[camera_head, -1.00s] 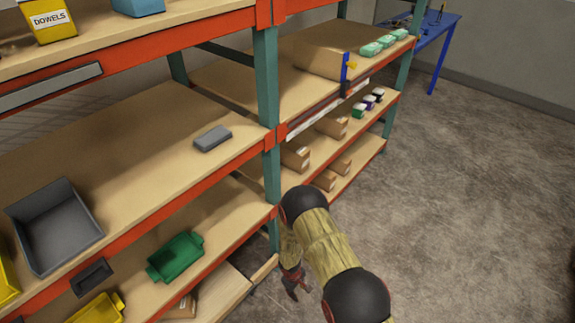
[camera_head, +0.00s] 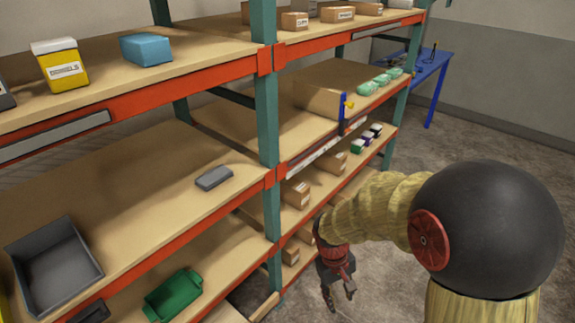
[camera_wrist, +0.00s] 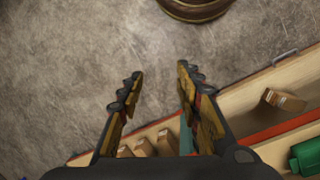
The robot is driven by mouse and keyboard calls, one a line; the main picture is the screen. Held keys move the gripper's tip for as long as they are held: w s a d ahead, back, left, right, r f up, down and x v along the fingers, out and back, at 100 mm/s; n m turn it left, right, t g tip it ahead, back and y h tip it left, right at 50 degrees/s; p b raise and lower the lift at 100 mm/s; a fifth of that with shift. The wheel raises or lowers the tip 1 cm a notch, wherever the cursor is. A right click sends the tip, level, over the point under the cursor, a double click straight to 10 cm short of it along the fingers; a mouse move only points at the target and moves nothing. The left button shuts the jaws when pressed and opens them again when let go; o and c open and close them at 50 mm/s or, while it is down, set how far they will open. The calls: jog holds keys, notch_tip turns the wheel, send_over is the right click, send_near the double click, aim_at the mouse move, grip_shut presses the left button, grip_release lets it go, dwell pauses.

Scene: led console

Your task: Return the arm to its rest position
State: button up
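My gripper (camera_head: 340,290) hangs at the end of my bent arm in the head view, in front of the shelving and pointing down. In the wrist view its two fingers (camera_wrist: 158,95) stand apart with bare floor between them, so it is open and empty. My arm, with a yellow-tan sleeve and a large black joint, fills the right of the head view. The gripper appears apart from the shelf.
The shelving unit (camera_head: 266,130) has green posts and orange beams. It holds a grey bin (camera_head: 55,265), a grey block (camera_head: 214,178), a green bin (camera_head: 172,295) and several cardboard boxes. A blue table (camera_head: 430,75) stands behind. Open floor (camera_head: 480,135) lies to the right.

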jog(key=s+d+r+m+t+p, duration=0.1)
jog(key=s+r, duration=0.3)
jog(key=r, duration=0.5)
jog(key=s+d+r+m+t+y, duration=0.1)
jog(key=s+d+r+t, duration=0.1)
jog(key=s+r, duration=0.3)
jog(key=s+d+r+m+t+y+p, duration=0.1)
jog(key=s+r, duration=0.4)
jog(key=r, duration=0.8)
jog(key=shift+d+r+m+t+p, duration=0.3)
jog(key=shift+m+t, duration=0.2)
jog(key=shift+t, duration=0.8)
